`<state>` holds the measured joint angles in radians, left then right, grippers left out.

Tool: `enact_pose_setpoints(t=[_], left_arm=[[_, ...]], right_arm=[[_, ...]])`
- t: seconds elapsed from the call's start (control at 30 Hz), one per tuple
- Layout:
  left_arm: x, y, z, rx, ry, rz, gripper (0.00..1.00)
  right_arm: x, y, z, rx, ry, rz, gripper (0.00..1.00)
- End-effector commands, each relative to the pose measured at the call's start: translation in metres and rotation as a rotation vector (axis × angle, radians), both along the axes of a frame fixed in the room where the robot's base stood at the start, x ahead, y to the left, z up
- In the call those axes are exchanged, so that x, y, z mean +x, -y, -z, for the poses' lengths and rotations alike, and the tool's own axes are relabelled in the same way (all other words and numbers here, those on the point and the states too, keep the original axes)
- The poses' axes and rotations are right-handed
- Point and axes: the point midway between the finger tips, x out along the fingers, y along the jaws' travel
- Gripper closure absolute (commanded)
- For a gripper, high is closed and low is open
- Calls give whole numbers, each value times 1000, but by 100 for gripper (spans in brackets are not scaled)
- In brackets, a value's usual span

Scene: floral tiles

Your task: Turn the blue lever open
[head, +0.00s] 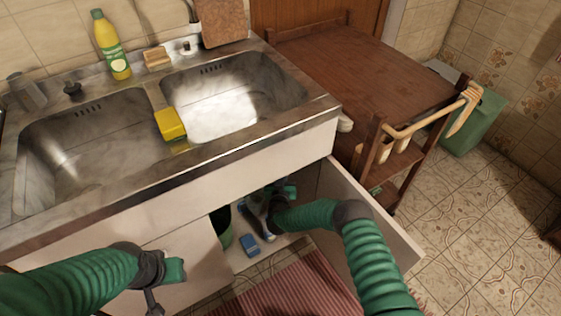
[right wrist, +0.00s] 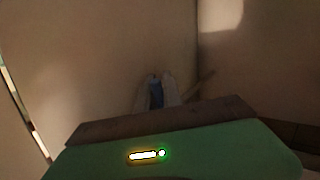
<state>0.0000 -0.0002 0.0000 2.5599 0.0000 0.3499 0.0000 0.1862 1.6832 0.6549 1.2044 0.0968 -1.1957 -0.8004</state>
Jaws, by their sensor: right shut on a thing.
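The blue lever (right wrist: 156,94) shows in the right wrist view as a small dark blue piece between two pale fingertips. My right gripper (right wrist: 155,90) is shut on it, deep in the shaded cabinet under the sink. In the head view my right arm reaches through the open cabinet door, and the lever cannot be made out there. How far the lever is turned cannot be told. My left gripper (head: 153,300) is outside, in front of the closed left part of the cabinet, away from the lever. Its fingers are too unclear to tell open from shut.
The open cabinet door (head: 375,215) stands to the right of my right arm. A blue block (head: 249,245) and a dark green bin (head: 221,228) are inside the cabinet. The steel sink (head: 95,205) is above. A wooden cart (head: 370,65) stands right; a striped rug (head: 290,295) lies in front.

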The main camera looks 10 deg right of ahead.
Motion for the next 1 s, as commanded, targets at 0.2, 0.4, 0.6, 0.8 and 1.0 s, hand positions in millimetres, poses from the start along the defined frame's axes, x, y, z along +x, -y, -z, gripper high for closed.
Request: enact_pose_setpoints(t=[0.2, 0.4, 0.6, 0.8, 1.0], left_arm=[[0, 0, -41, 0, 0, 0, 64], [0, 0, -57, 0, -1, 0, 64], [0, 0, -64, 0, -1, 0, 64], [0, 0, -67, 0, -1, 0, 64], [0, 0, -67, 0, -1, 0, 64]], right_arm=[[-9, 2, -7, -54, -153, -3, 100], [-15, 4, -3, -98, -273, -3, 100], [-20, 6, -1, -126, -349, -3, 100], [-21, 7, 1, -136, -380, -2, 100], [-21, 7, 1, -137, -383, -2, 100]])
